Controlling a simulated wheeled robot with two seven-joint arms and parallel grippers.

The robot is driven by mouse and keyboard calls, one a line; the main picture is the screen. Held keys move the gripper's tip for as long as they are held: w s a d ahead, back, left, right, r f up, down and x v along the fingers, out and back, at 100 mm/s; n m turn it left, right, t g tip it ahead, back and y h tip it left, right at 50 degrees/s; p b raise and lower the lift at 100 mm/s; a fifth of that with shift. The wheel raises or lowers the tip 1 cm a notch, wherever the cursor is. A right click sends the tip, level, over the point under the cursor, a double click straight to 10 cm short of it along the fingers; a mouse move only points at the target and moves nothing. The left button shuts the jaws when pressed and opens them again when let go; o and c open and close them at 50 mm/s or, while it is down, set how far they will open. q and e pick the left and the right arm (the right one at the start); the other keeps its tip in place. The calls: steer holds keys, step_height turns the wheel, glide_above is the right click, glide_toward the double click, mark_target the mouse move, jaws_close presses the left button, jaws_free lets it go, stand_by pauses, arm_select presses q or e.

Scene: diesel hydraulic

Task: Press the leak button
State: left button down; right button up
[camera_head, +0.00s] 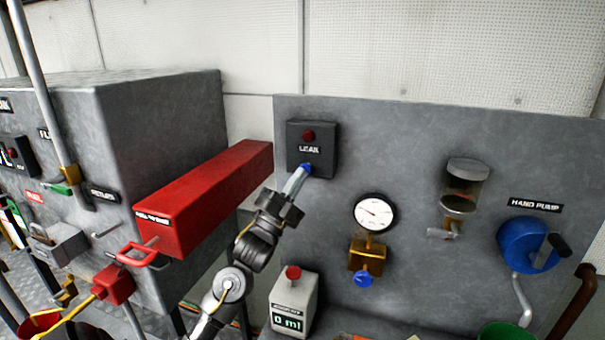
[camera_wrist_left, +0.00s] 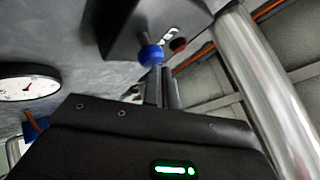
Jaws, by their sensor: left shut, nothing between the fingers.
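The dark LEAK box (camera_head: 318,143) is mounted on the grey panel, with a red round part (camera_head: 309,136) above its label. A blue round button (camera_head: 306,168) sits at its lower edge. The left wrist view shows the box (camera_wrist_left: 120,18), the red part (camera_wrist_left: 179,44) and the blue button (camera_wrist_left: 151,55) on a short stem. My left gripper (camera_head: 302,174) is shut and empty, pointing up at the blue button. In the left wrist view its fingertips (camera_wrist_left: 160,72) are right at the button; I cannot tell whether they touch. My right gripper is not in view.
A long red box (camera_head: 205,195) juts out left of my arm. A pressure gauge (camera_head: 374,213) with a brass valve (camera_head: 366,256) below is to the right. A white box with a 0 ml display (camera_head: 291,305) stands low. Bare panel lies right of the LEAK box.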

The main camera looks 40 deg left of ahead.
arm_select(q)
steer(key=shift+s, duration=0.15)
steer(key=shift+s+d, duration=0.3)
steer(key=shift+s, duration=0.5)
steer(key=s, duration=0.1)
steer(key=s+d, duration=0.1)
steer(key=s, duration=0.1)
steer(key=s+p, duration=0.1)
steer(key=shift+s+d, duration=0.35)
stand_by(0.8)
